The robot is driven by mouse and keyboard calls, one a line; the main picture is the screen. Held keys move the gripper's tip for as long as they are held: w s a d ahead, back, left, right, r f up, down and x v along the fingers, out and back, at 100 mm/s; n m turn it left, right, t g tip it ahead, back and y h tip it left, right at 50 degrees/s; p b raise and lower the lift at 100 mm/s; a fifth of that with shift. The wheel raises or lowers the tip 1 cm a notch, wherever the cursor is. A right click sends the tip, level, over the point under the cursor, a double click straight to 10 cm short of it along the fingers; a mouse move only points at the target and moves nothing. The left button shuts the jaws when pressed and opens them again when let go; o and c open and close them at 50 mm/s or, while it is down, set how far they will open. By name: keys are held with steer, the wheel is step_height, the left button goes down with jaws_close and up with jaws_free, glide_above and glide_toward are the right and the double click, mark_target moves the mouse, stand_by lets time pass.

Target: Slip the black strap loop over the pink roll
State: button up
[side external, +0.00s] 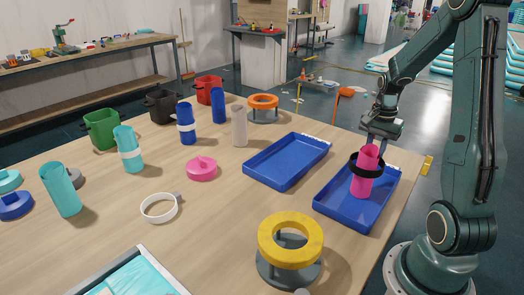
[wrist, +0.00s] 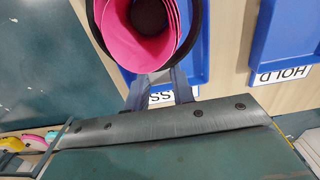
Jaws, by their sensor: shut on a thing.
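The pink roll (side external: 363,187) stands upright in the right blue tray (side external: 330,213). The black strap loop (side external: 355,169) is around the upper part of the roll, with the roll's top showing above it. In the wrist view I look into the pink roll's open, layered end (wrist: 125,42), and the dark loop (wrist: 204,38) curves around it. My gripper (side external: 382,152) is behind the roll, shut on the loop's near-arm side. Its fingers also show in the wrist view (wrist: 160,80). The loop's far underside is hidden.
An empty blue tray (side external: 262,178) lies left of the roll's tray. A yellow ring on a grey stand (side external: 290,240) is in front. Turquoise and blue rolls, a white loop (side external: 146,213), a pink reel (side external: 202,168) and several bins fill the table's left and back.

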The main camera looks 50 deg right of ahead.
steer(key=shift+f, duration=0.45)
stand_by(0.4)
steer(key=o, duration=1)
steer(key=shift+o, duration=0.2)
steer(key=shift+r, duration=0.15)
step_height(320, 180, up, 14)
stand_by(1.9)
steer(key=shift+a, duration=0.1)
